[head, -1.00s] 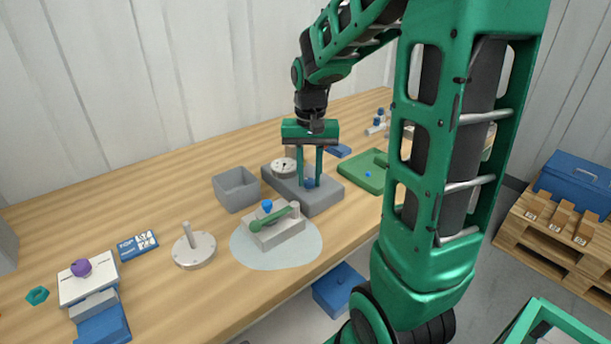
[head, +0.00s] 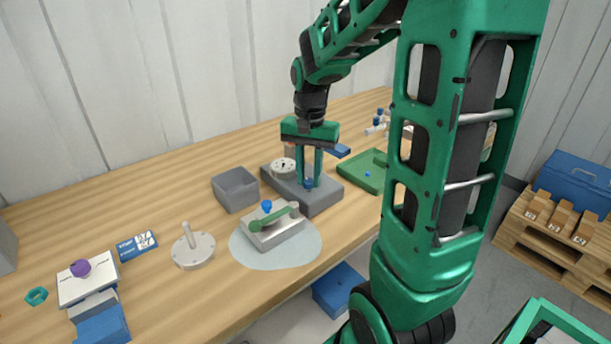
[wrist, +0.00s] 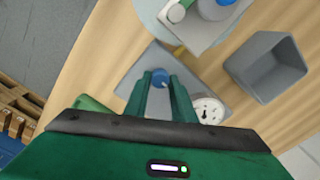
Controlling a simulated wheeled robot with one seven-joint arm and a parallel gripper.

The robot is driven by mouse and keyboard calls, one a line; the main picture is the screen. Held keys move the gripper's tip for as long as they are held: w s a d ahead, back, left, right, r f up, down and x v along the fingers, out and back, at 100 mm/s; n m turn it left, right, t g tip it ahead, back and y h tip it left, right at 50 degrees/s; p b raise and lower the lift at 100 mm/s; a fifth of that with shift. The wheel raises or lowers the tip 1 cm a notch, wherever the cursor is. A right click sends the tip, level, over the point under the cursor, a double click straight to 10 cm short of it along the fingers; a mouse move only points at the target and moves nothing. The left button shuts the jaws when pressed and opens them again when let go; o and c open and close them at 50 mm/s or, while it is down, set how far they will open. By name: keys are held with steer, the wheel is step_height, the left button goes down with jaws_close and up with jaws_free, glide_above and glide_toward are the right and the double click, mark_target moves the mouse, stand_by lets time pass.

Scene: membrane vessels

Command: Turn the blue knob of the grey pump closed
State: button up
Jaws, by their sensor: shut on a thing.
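The grey pump (head: 322,201) is a grey block on the wooden table, with a round white gauge (head: 283,167) at its left part. Its blue knob (head: 308,184) sits on top, between my fingertips. My gripper (head: 310,182) points straight down and is shut on the blue knob. In the wrist view the blue knob (wrist: 160,78) with a small white mark shows between the two green fingers. The gauge (wrist: 208,109) lies just right of the fingers there, and the pump's grey base (wrist: 143,67) shows around them.
A grey open bin (head: 236,190) stands left of the pump. A light metal block with a green lever (head: 274,226) and a blue knob sits on a pale round mat in front. A green tray (head: 359,176) lies to the right. The table's front edge is close.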

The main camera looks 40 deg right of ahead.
mark_target(308, 179)
steer(key=shift+w+a+r, duration=0.1)
steer(key=shift+a, duration=0.05)
steer(key=o, duration=1.1)
steer(key=shift+c, duration=0.2)
step_height(308, 179, up, 11)
steer(key=shift+f, duration=0.2)
steer(key=s+f+n, duration=0.2)
steer(key=s+f, duration=0.2)
steer(key=s, duration=0.6)
steer(key=s+f+n, duration=0.2)
steer(key=s+f, duration=0.3)
steer(key=s, duration=0.6)
steer(key=shift+s+a+f+n, duration=0.25)
steer(key=shift+a+n, duration=0.05)
steer(key=shift+a, duration=0.05)
